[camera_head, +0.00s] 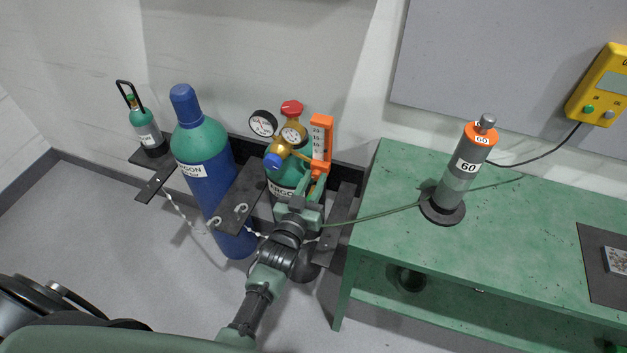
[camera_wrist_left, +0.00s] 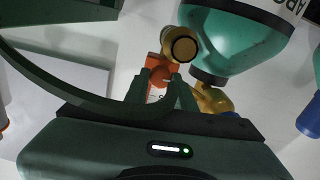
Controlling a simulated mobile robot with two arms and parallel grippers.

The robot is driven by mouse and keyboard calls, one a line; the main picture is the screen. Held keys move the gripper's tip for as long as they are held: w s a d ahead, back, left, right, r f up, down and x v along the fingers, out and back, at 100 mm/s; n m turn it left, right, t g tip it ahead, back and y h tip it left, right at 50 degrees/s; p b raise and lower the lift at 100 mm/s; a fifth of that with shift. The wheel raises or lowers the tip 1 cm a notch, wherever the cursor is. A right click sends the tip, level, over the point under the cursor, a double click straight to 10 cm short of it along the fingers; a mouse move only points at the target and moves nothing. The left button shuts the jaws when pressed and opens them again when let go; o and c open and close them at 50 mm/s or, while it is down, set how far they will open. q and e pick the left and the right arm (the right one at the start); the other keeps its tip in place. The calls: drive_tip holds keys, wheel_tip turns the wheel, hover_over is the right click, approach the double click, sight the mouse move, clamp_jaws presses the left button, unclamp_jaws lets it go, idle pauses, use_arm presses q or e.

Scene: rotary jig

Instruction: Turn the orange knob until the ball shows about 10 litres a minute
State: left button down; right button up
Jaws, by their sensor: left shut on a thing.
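The orange flowmeter (camera_head: 321,138) with a white scale stands at the right of the brass regulator (camera_head: 293,140) on the argon cylinder (camera_head: 283,178). The orange knob (camera_head: 318,168) is at the flowmeter's foot, partly hidden by my left gripper (camera_head: 312,184). In the left wrist view the knob (camera_wrist_left: 160,76) sits between the fingertips of my left gripper (camera_wrist_left: 162,84), which is shut on it. The ball cannot be made out, so I cannot read the flow. My right gripper is not in view.
A blue argon cylinder (camera_head: 205,165) and a small green cylinder (camera_head: 143,128) stand at the left. A thin green hose (camera_head: 375,213) runs to the grey stand with "60" (camera_head: 462,175) on the green table (camera_head: 395,245). A yellow box (camera_head: 603,85) hangs at the right.

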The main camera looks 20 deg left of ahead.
use_arm(q)
drive_tip(key=c, duration=1.2)
unclamp_jaws()
drive_tip(key=shift+o, duration=0.2)
drive_tip(key=shift+s, duration=0.15)
drive_tip(key=shift+s+f, duration=0.15)
drive_tip(key=shift+s, duration=0.2)
drive_tip(key=s+b, duration=0.1)
drive_tip(key=s, duration=0.6)
drive_tip(key=shift+a, duration=0.15)
